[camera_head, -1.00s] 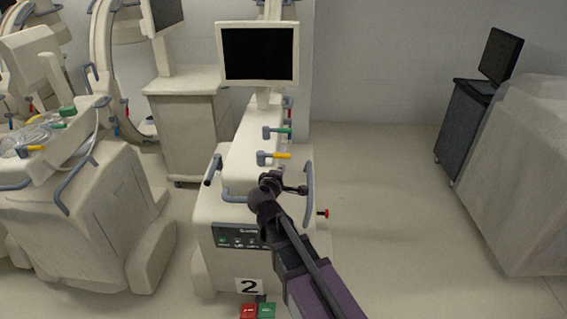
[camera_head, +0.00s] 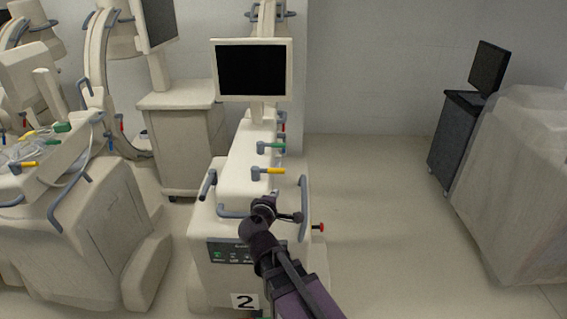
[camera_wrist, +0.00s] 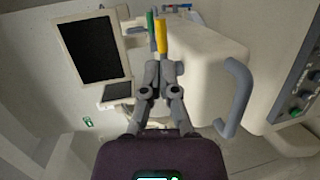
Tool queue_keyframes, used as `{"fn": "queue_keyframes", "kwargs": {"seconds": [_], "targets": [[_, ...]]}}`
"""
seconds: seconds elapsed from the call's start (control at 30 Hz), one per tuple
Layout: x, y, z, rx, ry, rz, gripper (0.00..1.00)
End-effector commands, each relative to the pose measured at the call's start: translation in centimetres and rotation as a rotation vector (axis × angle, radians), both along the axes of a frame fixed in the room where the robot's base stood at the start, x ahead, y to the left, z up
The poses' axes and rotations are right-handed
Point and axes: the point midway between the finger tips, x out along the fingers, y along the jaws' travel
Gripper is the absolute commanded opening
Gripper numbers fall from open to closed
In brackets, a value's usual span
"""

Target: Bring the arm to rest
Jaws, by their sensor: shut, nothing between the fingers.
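My arm (camera_head: 283,275) reaches up from the bottom of the head view, in front of the cart marked 2 (camera_head: 219,272). Its wrist end hides part of the cart's front, and the fingers are hard to make out there. In the wrist view my gripper (camera_wrist: 157,92) is shut and empty, with its fingertips together. Beyond the fingertips in that view are a yellow-handled lever (camera_wrist: 161,38) and a green-handled lever (camera_wrist: 150,24). The yellow lever (camera_head: 268,171) and green lever (camera_head: 270,147) also show on the cart top in the head view.
A monitor (camera_head: 251,70) stands over the cart. Blue-grey rails (camera_head: 303,208) and a red knob (camera_head: 319,227) stick out near my arm. Another machine (camera_head: 75,225) stands at left, a covered cart (camera_head: 520,190) at right. Bare floor (camera_head: 385,230) lies between.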

Motion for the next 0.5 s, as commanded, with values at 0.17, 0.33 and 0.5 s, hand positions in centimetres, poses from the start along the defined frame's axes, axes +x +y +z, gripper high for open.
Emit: {"fn": "queue_keyframes", "kwargs": {"seconds": [0.17, 0.33, 0.5], "targets": [[0.1, -0.8, -0.3, 0.019, 0.013, -0.022, 0.00], [0.2, -4.0, -1.6, 0.094, 0.068, -0.114, 0.00], [-0.3, -9.2, -4.1, 0.233, 0.170, -0.278, 0.00]]}}
